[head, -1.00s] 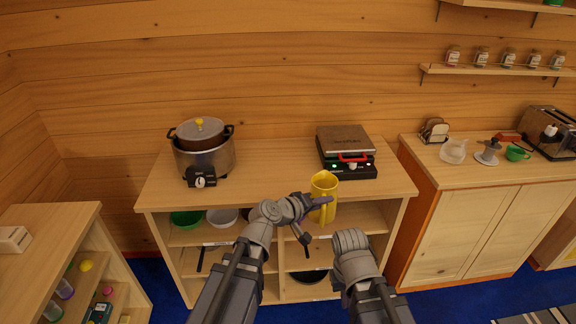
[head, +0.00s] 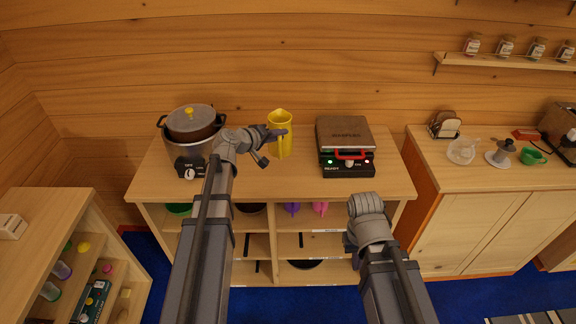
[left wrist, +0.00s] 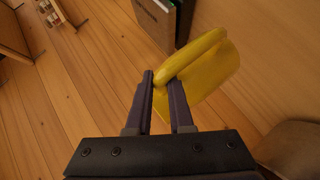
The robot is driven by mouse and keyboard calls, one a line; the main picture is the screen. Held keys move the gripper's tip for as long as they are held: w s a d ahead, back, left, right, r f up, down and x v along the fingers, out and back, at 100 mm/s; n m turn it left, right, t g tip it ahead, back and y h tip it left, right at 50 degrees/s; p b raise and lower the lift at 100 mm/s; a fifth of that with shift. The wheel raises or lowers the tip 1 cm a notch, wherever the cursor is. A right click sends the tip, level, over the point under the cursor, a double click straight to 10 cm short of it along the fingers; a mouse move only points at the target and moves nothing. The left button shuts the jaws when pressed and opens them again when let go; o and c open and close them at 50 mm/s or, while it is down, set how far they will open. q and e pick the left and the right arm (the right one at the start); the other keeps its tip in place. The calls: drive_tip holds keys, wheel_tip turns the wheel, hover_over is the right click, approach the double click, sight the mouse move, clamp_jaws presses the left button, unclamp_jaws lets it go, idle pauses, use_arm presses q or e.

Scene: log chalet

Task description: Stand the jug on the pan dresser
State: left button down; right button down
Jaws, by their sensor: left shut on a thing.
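The yellow jug (head: 280,134) is upright over the top of the pan dresser (head: 250,185), between the pot and the waffle maker. I cannot tell whether its base touches the top. My left gripper (head: 276,136) is shut on the jug's handle. In the left wrist view the jug (left wrist: 205,75) tilts across the picture and its handle lies between the fingers (left wrist: 161,90). My right arm is low in front of the dresser in the head view; its fingers are not visible.
A large pot (head: 190,138) stands on the dresser's left, and a waffle maker (head: 345,148) stands right of the jug. Bare top lies in front of the jug. Shelves below hold bowls and pans. A cabinet (head: 480,210) with toast rack and toaster is at right.

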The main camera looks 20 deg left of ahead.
sight(280, 158)
use_arm(q)
drive_tip(key=shift+w, duration=0.1)
wheel_tip(280, 158, down, 6)
drive_tip(key=b, duration=0.6)
drive_tip(key=shift+f, duration=0.1)
wheel_tip(280, 158, down, 4)
drive_tip(key=b, duration=0.4)
drive_tip(key=c, duration=0.8)
unclamp_jaws()
